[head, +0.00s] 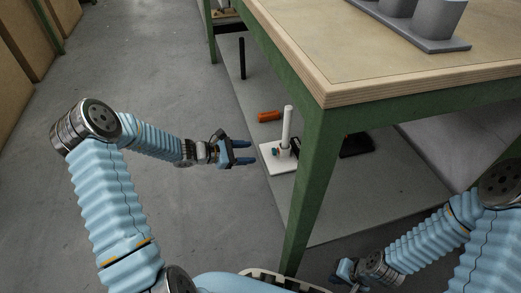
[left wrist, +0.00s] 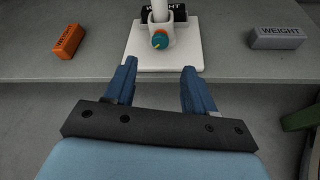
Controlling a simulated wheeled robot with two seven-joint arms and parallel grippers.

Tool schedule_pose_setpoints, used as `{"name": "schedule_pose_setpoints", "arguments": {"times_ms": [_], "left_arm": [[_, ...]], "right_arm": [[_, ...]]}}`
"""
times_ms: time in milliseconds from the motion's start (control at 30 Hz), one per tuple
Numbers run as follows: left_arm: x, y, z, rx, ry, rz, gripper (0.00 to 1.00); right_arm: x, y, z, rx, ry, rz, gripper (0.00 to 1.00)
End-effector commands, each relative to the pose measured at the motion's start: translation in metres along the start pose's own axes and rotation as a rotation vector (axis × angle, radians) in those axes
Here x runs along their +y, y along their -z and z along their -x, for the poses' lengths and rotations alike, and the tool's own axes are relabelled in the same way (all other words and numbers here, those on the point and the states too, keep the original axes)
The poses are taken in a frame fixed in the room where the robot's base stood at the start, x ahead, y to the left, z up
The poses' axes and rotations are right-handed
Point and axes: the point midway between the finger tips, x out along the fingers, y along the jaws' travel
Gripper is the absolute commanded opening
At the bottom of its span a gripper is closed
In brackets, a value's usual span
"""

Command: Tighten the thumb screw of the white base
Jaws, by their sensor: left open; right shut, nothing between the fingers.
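The white base (head: 277,159) stands on the low grey shelf under the workbench, with a white post (head: 287,126) upright on it. My right gripper (head: 345,270) is shut and empty, low at the bottom right.
A green table leg (head: 312,180) stands just right of the base. An orange weight (head: 270,117) lies behind it on the shelf; a grey weight (left wrist: 277,38) and a black weight (left wrist: 178,12) show in the left wrist view. The floor at left is clear.

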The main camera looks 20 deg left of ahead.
Motion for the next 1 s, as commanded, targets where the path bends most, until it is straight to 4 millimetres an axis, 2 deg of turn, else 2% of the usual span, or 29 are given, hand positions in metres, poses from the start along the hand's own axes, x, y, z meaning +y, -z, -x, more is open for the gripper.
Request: {"name": "schedule_pose_setpoints", "arguments": {"times_ms": [33, 100, 300, 633, 700, 767, 867, 900, 1000], "left_arm": [[0.002, -0.002, 0.013, 0.002, -0.003, 0.0, 0.55], [0.001, -0.001, 0.026, 0.002, -0.002, 0.0, 0.55], [0.0, 0.0, 0.048, 0.0, -0.001, 0.0, 0.55], [0.0, 0.0, 0.05, 0.0, 0.001, 0.0, 0.55], [-0.008, -0.002, 0.047, 0.013, 0.029, -0.012, 0.55], [-0.03, -0.004, 0.039, 0.051, 0.101, -0.045, 0.55], [-0.103, -0.008, 0.025, 0.177, 0.346, -0.207, 0.55], [-0.139, -0.008, 0.025, 0.233, 0.467, -0.315, 0.55], [-0.21, -0.01, 0.039, 0.329, 0.741, -0.665, 0.55]], "right_arm": [[-0.002, 0.0, 0.004, -0.001, 0.0, 0.0, 0.0], [-0.002, 0.0, 0.006, -0.002, 0.0, 0.0, 0.0], [-0.004, 0.0, 0.009, -0.003, 0.0, 0.001, 0.0], [-0.003, -0.001, 0.009, -0.003, 0.0, 0.001, 0.0], [-0.005, -0.001, 0.013, -0.003, 0.0, 0.001, 0.0], [-0.008, -0.001, 0.021, -0.003, 0.0, 0.001, 0.0], [-0.019, -0.001, 0.047, -0.004, 0.001, 0.003, 0.0], [-0.024, -0.001, 0.059, -0.004, 0.001, 0.004, 0.0], [-0.036, -0.002, 0.087, -0.006, 0.002, 0.007, 0.0]]}}
